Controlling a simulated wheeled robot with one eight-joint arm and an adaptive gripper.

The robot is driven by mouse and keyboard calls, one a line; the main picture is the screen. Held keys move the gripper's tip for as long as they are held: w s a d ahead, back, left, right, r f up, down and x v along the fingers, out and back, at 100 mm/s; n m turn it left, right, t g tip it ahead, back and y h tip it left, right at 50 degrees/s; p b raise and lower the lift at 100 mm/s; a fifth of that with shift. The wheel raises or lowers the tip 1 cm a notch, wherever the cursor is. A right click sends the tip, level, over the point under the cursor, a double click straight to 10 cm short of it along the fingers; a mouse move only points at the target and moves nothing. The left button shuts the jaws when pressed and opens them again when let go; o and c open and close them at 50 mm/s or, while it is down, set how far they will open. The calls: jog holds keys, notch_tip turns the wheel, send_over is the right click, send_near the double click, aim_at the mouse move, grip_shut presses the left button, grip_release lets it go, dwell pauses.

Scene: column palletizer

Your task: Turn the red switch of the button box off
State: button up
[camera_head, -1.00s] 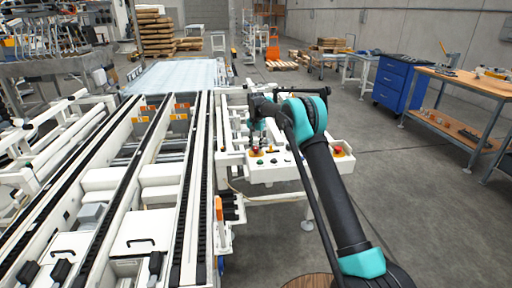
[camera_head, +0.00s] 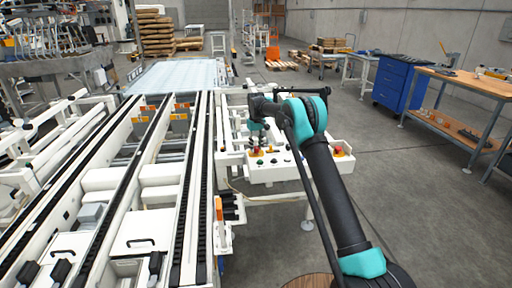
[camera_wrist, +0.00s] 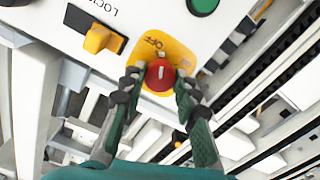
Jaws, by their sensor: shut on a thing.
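The button box (camera_head: 285,171) is a white panel beside the conveyor in the head view. The red switch (camera_wrist: 160,75) is a round red knob on a yellow plate (camera_wrist: 176,52) marked OFF in the wrist view. A pale line on the knob runs roughly up and down in the picture. My gripper (camera_wrist: 157,84) has one finger on each side of the red switch, and its fingertips are shut on it. In the head view my gripper (camera_head: 256,146) is over the left part of the box, and the arm partly hides the panel.
A yellow-orange selector (camera_wrist: 97,38) on a black plate sits left of the red switch. A green button (camera_wrist: 203,5) is at the top. Another red button on yellow (camera_head: 339,151) is at the box's right end. White conveyor rails (camera_head: 200,190) run alongside on the left.

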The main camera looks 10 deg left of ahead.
aim_at(256, 147)
jog(key=shift+n, duration=2)
jog(key=o, duration=1.2)
jog(key=shift+c, duration=0.2)
notch_tip(256, 147, up, 12)
